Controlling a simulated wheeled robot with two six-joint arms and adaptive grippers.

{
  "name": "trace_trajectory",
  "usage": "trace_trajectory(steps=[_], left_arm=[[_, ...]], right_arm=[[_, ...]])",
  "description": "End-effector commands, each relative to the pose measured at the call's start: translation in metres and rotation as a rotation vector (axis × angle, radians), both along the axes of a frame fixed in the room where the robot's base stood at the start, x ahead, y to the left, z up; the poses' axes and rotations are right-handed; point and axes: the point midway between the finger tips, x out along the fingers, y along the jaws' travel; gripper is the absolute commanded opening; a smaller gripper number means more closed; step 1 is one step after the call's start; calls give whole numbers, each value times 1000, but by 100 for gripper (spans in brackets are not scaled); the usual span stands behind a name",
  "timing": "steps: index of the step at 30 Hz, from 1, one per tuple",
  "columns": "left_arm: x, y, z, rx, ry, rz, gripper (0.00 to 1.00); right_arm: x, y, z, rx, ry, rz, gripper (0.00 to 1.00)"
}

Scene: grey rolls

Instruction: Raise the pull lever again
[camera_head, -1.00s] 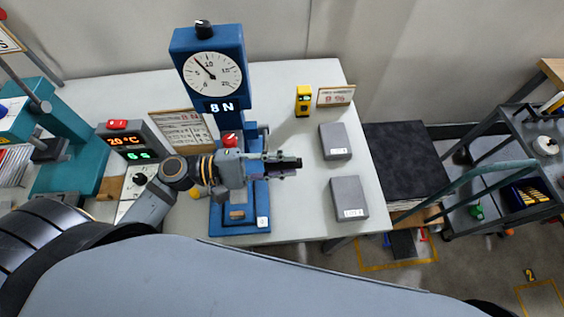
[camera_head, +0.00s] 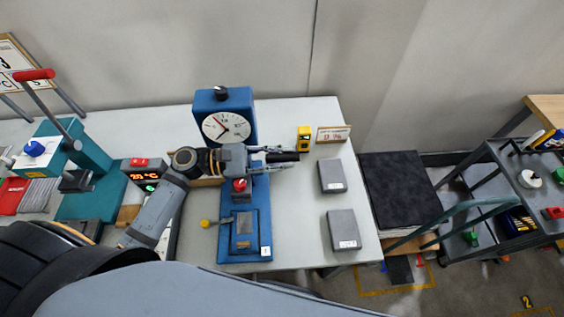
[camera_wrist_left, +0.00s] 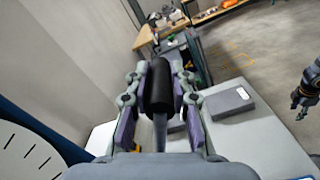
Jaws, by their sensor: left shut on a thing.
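The blue test stand (camera_head: 262,225) stands on the white table with a round dial (camera_head: 226,127) at its top. The lever's lower end is hidden by the gripper. My right gripper (camera_wrist_left: 304,92) shows small at the right edge of the left wrist view.
Two grey blocks (camera_head: 333,176) (camera_head: 343,230) and a yellow device (camera_head: 304,139) lie right of the stand. A teal press with a red-handled lever (camera_head: 35,75) stands at left. A temperature display (camera_head: 146,177) is beside my left arm. A cart (camera_head: 490,200) stands at right.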

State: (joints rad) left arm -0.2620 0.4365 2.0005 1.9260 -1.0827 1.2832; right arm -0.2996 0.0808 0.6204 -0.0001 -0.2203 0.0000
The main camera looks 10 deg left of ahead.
Motion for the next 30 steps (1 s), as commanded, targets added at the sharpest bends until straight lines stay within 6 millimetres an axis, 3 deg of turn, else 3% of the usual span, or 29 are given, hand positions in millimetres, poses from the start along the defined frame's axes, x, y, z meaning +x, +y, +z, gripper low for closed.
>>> trace_trajectory(steps=[16, 17, 21, 30], left_arm=[[5, 2, 2, -9, 27, 1, 0], [5, 2, 2, -9, 27, 1, 24], [5, 2, 2, -9, 28, 0, 44], [5, 2, 2, -9, 28, 0, 45]], right_arm=[[0, 1, 4, 1, 0, 0, 45], [0, 1, 4, 1, 0, 0, 45], [0, 1, 4, 2, 0, -1, 45], [-1, 0, 4, 1, 1, -1, 45]])
